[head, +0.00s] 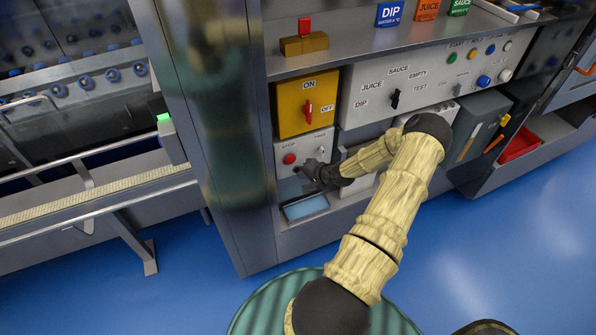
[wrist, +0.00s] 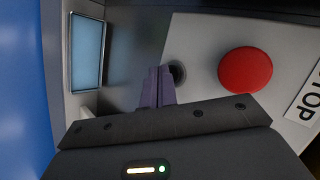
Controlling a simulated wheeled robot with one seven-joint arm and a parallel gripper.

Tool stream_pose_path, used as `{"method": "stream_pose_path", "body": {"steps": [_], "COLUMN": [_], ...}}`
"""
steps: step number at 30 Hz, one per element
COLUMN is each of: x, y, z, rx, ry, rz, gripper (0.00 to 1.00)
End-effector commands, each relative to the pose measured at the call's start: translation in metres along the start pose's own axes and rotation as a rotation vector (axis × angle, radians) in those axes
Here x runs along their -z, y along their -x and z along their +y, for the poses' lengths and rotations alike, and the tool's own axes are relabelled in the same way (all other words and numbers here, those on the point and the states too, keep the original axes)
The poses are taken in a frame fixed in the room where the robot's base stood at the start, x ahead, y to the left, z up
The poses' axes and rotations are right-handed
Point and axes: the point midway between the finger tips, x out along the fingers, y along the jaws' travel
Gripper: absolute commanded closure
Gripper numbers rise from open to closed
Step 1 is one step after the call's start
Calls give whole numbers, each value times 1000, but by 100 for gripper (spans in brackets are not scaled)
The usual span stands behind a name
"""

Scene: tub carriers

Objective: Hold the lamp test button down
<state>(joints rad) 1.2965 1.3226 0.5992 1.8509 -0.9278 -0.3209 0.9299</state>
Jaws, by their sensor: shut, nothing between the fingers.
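A light panel (head: 283,157) with a red STOP button (head: 289,158) sits below the yellow ON/OFF switch box. My gripper (head: 304,172) is at the lower part of this panel, its fingers closed together with nothing between them. In the wrist view the fingertips (wrist: 160,72) are right beside a dark round fitting (wrist: 178,73) on the panel, left of the red button (wrist: 245,70). I read no lamp test label, so I cannot tell whether this fitting is that button. Contact or pressing cannot be told; the fingers partly cover the fitting.
A blue-bottomed tray (head: 305,208) lies just below the panel and also shows in the wrist view (wrist: 87,50). The yellow box (head: 307,103) with a red rotary switch is above. A wider panel (head: 400,88) with a selector stands right. The blue floor is clear.

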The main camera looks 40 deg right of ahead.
Motion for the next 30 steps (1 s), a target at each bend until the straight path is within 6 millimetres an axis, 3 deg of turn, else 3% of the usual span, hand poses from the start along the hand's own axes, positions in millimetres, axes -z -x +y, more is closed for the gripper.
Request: {"method": "stream_pose_path", "body": {"steps": [30], "x": [5], "y": [-6], "z": [-5], "rx": [1], "ry": [0], "rz": [1], "gripper": [100]}}
